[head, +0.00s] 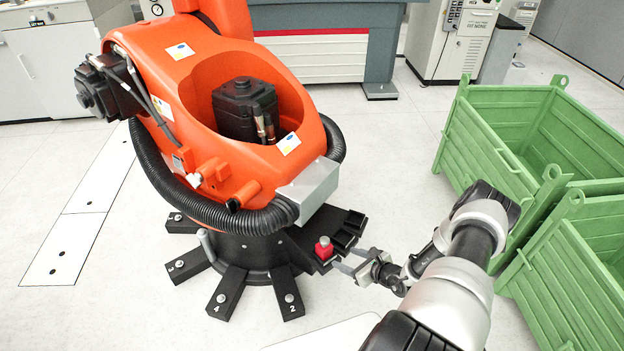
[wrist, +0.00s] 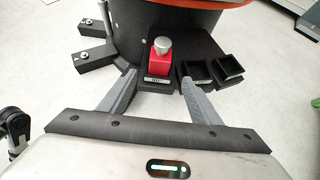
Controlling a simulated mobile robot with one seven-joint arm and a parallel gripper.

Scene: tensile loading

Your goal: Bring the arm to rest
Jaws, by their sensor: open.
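My gripper (head: 352,263) is at the end of my arm, low beside the black base of the orange robot. In the wrist view my gripper (wrist: 160,90) has its two grey fingers spread wide with nothing between them. A red block with a round metal top (head: 323,248) sits on a black holder at that base. The red block also shows in the wrist view (wrist: 161,62), just beyond and between the fingertips, apart from them. My arm reaches in from the lower right of the head view.
The large orange robot (head: 225,110) stands at centre left. Black arms with metal studs (head: 228,292) spread from its base. Two empty black square trays (wrist: 197,73) lie right of the red block. Green crates (head: 575,265) stand close to my arm on the right. Floor at front left is clear.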

